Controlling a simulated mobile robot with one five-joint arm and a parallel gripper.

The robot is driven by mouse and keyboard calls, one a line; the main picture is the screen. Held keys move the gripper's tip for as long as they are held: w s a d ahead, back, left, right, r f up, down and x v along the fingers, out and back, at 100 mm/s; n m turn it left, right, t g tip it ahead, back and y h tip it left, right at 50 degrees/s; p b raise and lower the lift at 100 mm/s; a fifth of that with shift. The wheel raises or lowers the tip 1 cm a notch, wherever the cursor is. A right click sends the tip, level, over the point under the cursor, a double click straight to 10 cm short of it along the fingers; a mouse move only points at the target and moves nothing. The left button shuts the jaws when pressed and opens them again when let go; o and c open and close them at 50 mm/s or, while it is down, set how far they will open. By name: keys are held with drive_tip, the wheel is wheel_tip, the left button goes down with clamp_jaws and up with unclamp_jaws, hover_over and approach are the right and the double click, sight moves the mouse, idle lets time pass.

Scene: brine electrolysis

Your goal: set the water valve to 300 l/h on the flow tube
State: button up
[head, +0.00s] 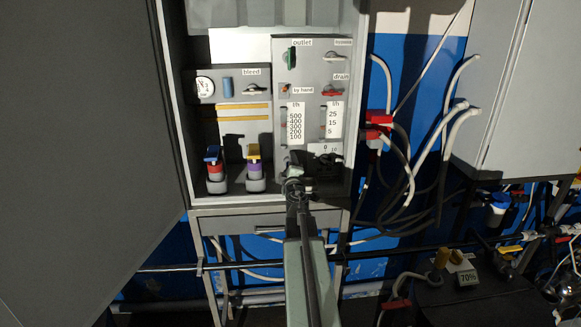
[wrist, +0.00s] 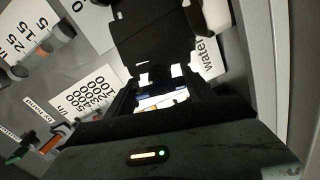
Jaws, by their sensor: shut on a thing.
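The flow tube's l/h scale (head: 296,122), marked 100 to 500, is on the left of the grey panel. It also shows tilted in the wrist view (wrist: 82,100). I cannot make out a float level. My gripper (head: 293,182) is at the panel's lower edge, below this scale. In the wrist view my gripper (wrist: 162,85) is beside a label reading "water" (wrist: 206,58). It is shut on the water valve, which the jaws and my arm mostly hide. I cannot read the valve's angle.
A second scale (head: 333,120), marked 5 to 25, is to the right. Above are the green outlet valve (head: 292,58) and red drain valve (head: 332,93). Red-and-blue (head: 214,170) and purple-and-yellow (head: 254,168) fittings stand left of my gripper. Hoses (head: 440,130) hang at right.

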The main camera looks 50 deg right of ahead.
drive_tip(key=shift+m, duration=0.9)
drive_tip(key=o, duration=1.4)
drive_tip(key=shift+c, duration=0.2)
